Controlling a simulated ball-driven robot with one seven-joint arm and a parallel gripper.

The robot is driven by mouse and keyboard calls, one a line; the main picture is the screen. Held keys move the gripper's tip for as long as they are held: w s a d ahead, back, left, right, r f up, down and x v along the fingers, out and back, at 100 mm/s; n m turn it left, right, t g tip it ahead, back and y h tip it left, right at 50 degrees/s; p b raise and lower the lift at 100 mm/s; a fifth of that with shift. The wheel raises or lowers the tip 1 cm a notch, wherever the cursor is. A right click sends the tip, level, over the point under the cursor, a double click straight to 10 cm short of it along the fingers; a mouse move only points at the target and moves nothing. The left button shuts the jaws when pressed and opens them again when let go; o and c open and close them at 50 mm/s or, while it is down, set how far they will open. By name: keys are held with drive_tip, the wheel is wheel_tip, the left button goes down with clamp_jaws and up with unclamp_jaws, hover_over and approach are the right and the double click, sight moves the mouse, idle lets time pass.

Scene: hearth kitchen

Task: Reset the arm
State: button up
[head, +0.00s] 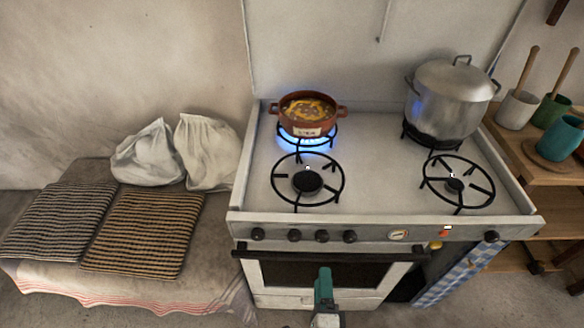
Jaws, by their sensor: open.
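My gripper (324,287), a narrow teal end on a grey and white body, shows at the bottom centre of the head view. It is in front of the oven door of the white stove (385,155) and below the stove's front edge. It is seen almost edge-on, so its two fingers do not show apart. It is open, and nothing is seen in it. The rest of my arm is cut off by the lower edge of the picture.
A brown pot of food (309,113) sits over a lit blue flame. A lidded metal pot (450,98) stands at the back right burner. The front burners are bare. A cushioned bench (215,235) is left; a wooden shelf (520,172) with cups is right.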

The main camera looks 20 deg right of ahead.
drive_tip(key=w+a+r+n+g+y, duration=0.15)
drive_tip(key=a+r+n+y, duration=0.4)
drive_tip(key=n+y, duration=0.65)
drive_tip(key=s+d+f+n+g+h, duration=0.1)
drive_tip(key=s+d+n+g+h, duration=0.5)
drive_tip(key=s, duration=1.5)
drive_tip(key=d+n+g, duration=0.4)
drive_tip(key=d+g, duration=0.4)
drive_tip(key=d, duration=0.3)
drive_tip(key=shift+f+g+h, duration=0.3)
drive_tip(key=shift+f+g, duration=0.05)
drive_tip(key=shift+f, duration=0.05)
drive_tip(key=shift+c, duration=0.5)
